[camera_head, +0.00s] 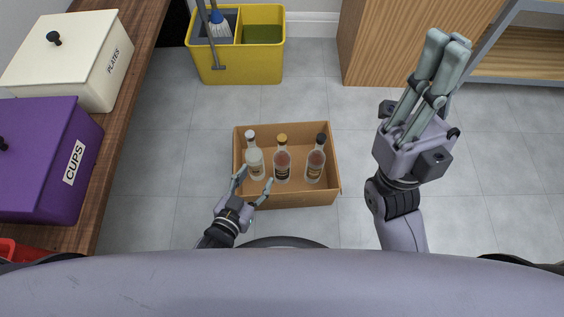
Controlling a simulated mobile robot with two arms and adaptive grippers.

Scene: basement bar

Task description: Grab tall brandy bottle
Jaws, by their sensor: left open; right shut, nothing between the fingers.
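Three bottles stand in an open cardboard box (288,199) on the floor. The left bottle (255,160) is pale with a white cap. The middle bottle (282,166) is brownish with a gold cap. The right bottle (315,165) is brownish with a black cap. I cannot read their labels, so I cannot tell which is the brandy. My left gripper (253,182) is open at the box's near left side, its fingers spread near the lower part of the pale bottle; contact is unclear. My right gripper (449,43) is shut and empty, raised right of the box.
A yellow mop bucket (240,71) stands beyond the box. A wooden counter (128,98) on the left carries a white PLATES box (85,70) and a purple CUPS box (50,150). A wooden cabinet (405,35) stands at the back right. Tiled floor around the box is clear.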

